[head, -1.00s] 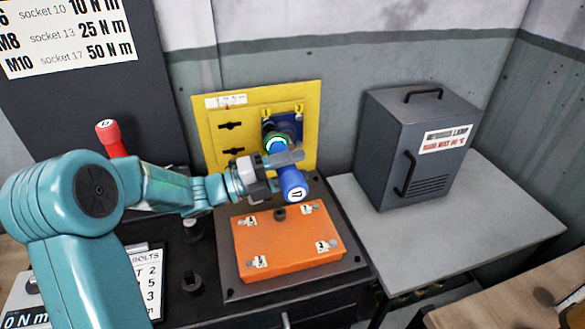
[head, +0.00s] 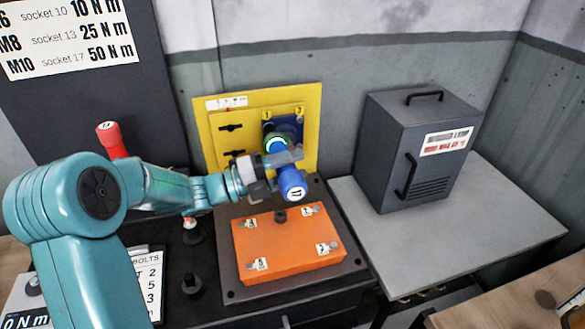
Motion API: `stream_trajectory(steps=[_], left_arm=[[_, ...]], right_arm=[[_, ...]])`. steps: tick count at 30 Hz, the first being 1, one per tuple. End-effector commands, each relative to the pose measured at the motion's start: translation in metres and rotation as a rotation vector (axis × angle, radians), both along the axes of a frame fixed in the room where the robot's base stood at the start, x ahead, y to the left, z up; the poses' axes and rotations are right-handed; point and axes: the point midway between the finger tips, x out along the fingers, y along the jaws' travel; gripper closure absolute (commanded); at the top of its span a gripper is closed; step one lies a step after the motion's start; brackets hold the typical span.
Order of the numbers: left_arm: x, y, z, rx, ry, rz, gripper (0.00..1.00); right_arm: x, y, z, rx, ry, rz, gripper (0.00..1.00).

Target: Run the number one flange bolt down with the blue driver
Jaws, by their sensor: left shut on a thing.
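My left gripper (head: 280,165) is shut on the blue driver (head: 292,186), whose rounded end is marked 17. The driver points away from me toward the blue flange (head: 297,127) on the yellow panel (head: 228,108). A green-lit ring (head: 276,146) shows at the driver's far end, in front of the flange. The flange carries small number tags, and a 1 and a 3 seem to show along its top. The driver and gripper hide its lower part, so I cannot tell whether the driver sits on the number one bolt. My right gripper is out of view.
An orange box (head: 288,243) with numbered corner tags lies on a dark plate below the driver. A red driver (head: 110,138) stands at the left behind my arm. A grey cabinet (head: 415,150) stands on the grey table (head: 480,225), whose front is clear.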

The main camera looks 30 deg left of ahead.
Motion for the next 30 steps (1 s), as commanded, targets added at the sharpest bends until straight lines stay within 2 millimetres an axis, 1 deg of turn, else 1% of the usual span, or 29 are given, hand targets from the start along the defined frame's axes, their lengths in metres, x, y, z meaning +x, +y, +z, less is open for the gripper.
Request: stream_trajectory(steps=[30], left_arm=[[0.0082,0.0101,0.0023,0.002,-0.007,0.003,0.91]], right_arm=[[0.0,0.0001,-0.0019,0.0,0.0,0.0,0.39]])
